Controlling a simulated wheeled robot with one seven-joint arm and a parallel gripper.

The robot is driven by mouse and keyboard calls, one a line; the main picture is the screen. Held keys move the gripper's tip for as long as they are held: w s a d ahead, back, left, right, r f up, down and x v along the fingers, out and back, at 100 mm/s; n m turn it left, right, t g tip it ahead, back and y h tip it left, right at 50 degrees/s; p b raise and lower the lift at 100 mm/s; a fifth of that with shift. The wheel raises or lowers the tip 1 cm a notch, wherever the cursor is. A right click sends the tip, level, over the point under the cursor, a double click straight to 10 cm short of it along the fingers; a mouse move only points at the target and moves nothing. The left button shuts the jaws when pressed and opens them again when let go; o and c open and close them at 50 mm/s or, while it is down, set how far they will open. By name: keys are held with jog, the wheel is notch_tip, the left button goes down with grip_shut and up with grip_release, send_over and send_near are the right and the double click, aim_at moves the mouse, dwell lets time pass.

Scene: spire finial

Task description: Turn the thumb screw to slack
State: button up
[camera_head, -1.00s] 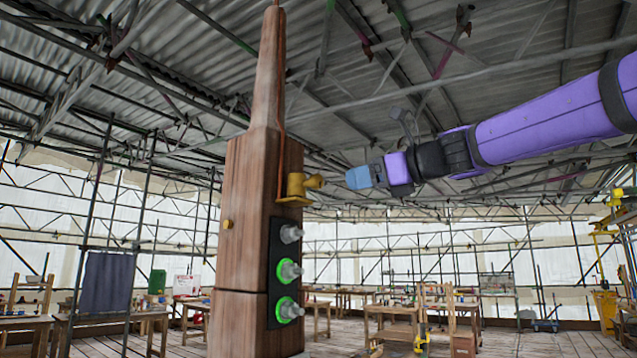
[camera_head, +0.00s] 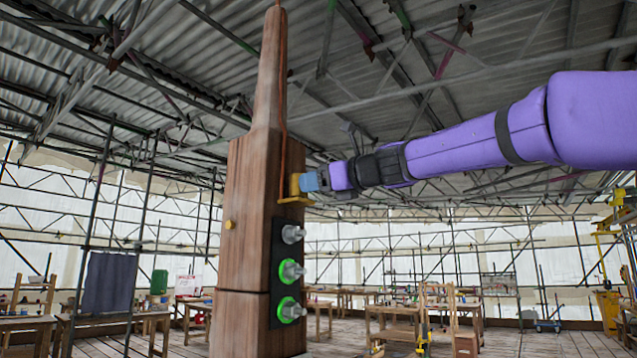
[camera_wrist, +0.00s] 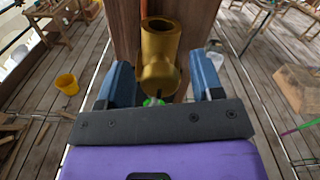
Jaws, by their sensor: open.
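The brass fitting (camera_head: 295,186) is mounted on the right side of the wooden spire (camera_head: 253,190). In the wrist view it is an upright open-topped tube (camera_wrist: 161,38), and its rounded knob, which looks like the thumb screw (camera_wrist: 158,78), points toward my palm. My gripper (camera_head: 309,182) is at the fitting from the right. In the wrist view my gripper (camera_wrist: 161,66) is open, with one blue finger on each side of the knob and visible gaps. In the head view the fingers hide the knob. A small green part (camera_wrist: 153,102) shows below the knob, partly hidden by my gripper.
A dark plate (camera_head: 287,270) below the fitting carries several bolts, two ringed in green. A copper-coloured strip (camera_head: 283,110) runs up the spire. Workbenches (camera_head: 395,325) and scaffolding stand behind. A yellow bucket (camera_wrist: 67,84) is on the plank floor. Air around my arm looks clear.

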jog(key=shift+c, duration=0.3)
jog(key=c, duration=0.9)
jog(key=shift+o, duration=0.2)
